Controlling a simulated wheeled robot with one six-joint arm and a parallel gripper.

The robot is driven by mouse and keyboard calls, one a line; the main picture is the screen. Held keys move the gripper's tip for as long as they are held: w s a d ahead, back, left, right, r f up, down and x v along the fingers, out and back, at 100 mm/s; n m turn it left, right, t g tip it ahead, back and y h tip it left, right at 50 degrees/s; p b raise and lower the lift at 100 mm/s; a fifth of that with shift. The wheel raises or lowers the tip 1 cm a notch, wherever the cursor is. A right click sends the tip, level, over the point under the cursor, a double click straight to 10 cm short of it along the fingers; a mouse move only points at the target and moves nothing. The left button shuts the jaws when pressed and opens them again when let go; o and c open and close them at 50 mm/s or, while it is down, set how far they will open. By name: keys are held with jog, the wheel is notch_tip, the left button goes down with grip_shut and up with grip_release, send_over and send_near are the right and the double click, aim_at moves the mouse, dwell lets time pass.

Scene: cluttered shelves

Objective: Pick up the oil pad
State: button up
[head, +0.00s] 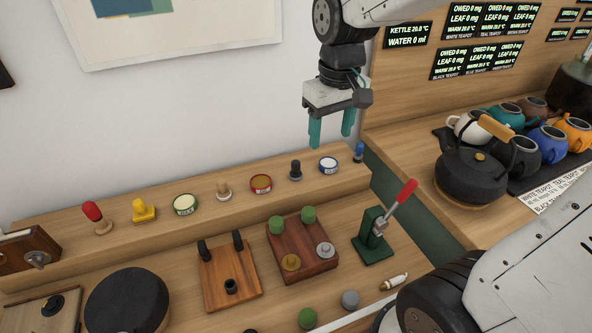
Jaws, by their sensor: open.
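My gripper (331,138) hangs above the back of the wooden bench, its two teal fingers apart and pointing down, with nothing between them. I cannot tell for sure which thing is the oil pad. Small things stand in a row on the raised shelf (100,250) below: a red-topped stamp-like tool (93,212), a yellow block with a knob (143,209), a green-rimmed tin (185,204), a pale wooden knob (223,189), a red tin (261,184), a dark knob (295,169), a blue-rimmed tin (328,165) and a blue peg (358,153).
In front stand a black disc (127,303), a board with black posts (232,262), a dark block with green and metal knobs (302,259) and a red-handled press (372,245). At right are a black kettle (471,176) and several teapots.

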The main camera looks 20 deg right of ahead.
jog(key=n, duration=0.2)
send_over(295, 161)
jog(key=shift+g, duration=0.3)
jog(key=f, duration=1.2)
jog(key=shift+w+d+f, duration=0.1)
jog(key=shift+d+f, duration=0.15)
jog(key=shift+f, duration=0.05)
jog(key=shift+w+f, duration=0.15)
jog(key=shift+f, duration=0.2)
jog(key=f, duration=0.7)
jog(key=shift+s+a+f, duration=0.15)
jog(key=shift+s+a, duration=0.05)
jog(key=shift+s, duration=0.15)
jog(key=c, duration=1.1)
